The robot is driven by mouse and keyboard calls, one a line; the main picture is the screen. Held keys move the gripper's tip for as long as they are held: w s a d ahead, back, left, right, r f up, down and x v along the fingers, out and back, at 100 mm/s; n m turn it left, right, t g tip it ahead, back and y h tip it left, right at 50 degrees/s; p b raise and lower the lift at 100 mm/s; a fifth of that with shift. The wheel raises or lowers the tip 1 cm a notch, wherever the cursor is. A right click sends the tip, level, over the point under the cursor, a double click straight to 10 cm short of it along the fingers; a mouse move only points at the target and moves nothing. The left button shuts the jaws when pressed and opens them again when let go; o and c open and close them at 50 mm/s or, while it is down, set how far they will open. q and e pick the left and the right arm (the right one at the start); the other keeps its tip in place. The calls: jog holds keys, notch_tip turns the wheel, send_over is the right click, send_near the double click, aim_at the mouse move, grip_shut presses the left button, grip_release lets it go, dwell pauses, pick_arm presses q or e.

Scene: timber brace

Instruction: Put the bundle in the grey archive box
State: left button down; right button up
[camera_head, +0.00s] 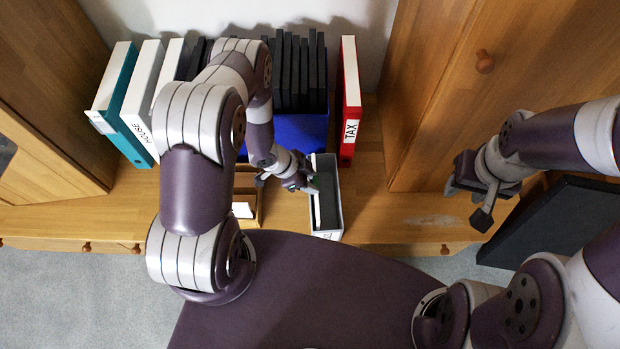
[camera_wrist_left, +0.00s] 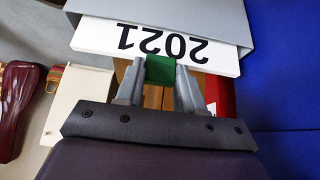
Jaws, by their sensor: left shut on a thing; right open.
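The grey archive box (camera_head: 338,205) stands on the wooden shelf in the middle of the head view, its open side upward. My left gripper (camera_head: 302,183) is at the box's left edge. In the left wrist view my left gripper (camera_wrist_left: 160,78) is shut on a green band of the bundle (camera_wrist_left: 105,38), a white block marked 2021. The bundle appears partly within the grey box (camera_wrist_left: 190,12), with its labelled face showing at the mouth. In the head view the bundle is mostly hidden by the gripper. My right gripper (camera_head: 468,203) is open and empty at the right.
A wooden tray (camera_head: 246,215) is left of the box. A blue box (camera_head: 300,135) stands behind. A red TAX binder (camera_head: 349,105), black folders (camera_head: 305,75) and white and teal binders (camera_head: 120,120) line the back. A black panel (camera_head: 550,225) lies right. The shelf right of the box is clear.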

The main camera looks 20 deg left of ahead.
pick_arm(q)
jog(key=shift+h, duration=0.4)
jog(key=shift+c, duration=0.7)
grip_release()
notch_tip(320, 180, up, 8)
jog(key=p, duration=0.7)
